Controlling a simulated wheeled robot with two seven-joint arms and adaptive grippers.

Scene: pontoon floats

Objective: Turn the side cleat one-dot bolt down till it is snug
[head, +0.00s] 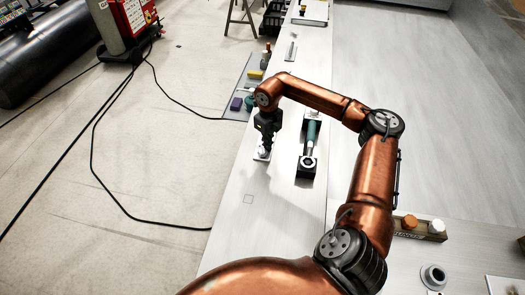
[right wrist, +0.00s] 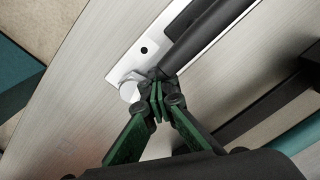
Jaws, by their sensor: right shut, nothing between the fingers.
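My right gripper (head: 264,146) points down at a small pale plate with a fitting, the cleat (head: 261,156), on the long pale bench. In the right wrist view the right gripper (right wrist: 158,94) is shut and empty, its green fingers together. Its tips are right beside a silver bolt head (right wrist: 129,89) at the end of the cleat plate (right wrist: 125,68); I cannot tell whether they touch. A dark bar (right wrist: 200,35) lies along the plate, and a dark round hole (right wrist: 144,50) shows in it. No dot mark is readable on the bolt. My left gripper is not in view.
A teal-bodied tool (head: 312,132) lies in a black holder (head: 306,167) just right of the cleat. A grey mat (head: 238,87) with coloured blocks is further back. A wooden block with orange and white knobs (head: 420,227) is at right.

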